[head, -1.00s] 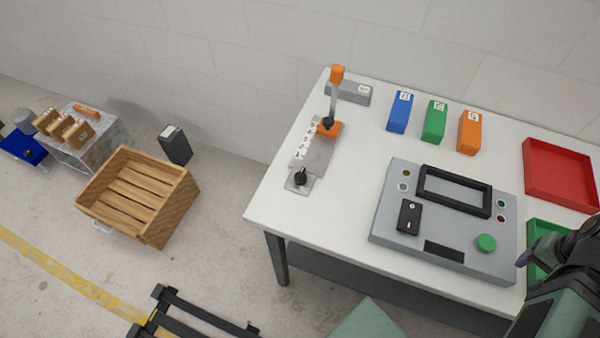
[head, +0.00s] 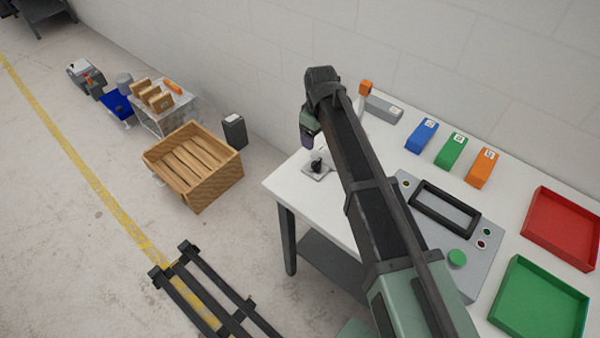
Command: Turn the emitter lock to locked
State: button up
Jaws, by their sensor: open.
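The emitter lock is not labelled legibly; a small black knob (head: 317,165) on a metal plate stands at the table's left corner and may be it. Its setting is too small to read. My arm reaches across the table, and my gripper (head: 308,138) hangs at its far end, just above and left of the knob in the picture. It is open and holds nothing that I can see; its fingers are small and dark. The grey control panel (head: 487,262) with a green button (head: 457,259) is partly hidden by my arm.
The orange-topped lever (head: 365,88) is mostly hidden behind my arm. Blue (head: 421,136), green (head: 450,150) and orange (head: 482,168) blocks stand at the back. Red (head: 563,228) and green (head: 540,300) trays lie at right. A wooden crate (head: 193,166) is on the floor at left.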

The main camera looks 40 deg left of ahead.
aim_at(317, 161)
jog(key=f+b, duration=1.1)
jog(key=shift+w+f, duration=0.15)
jog(key=shift+w, duration=0.15)
jog(key=c, duration=0.9)
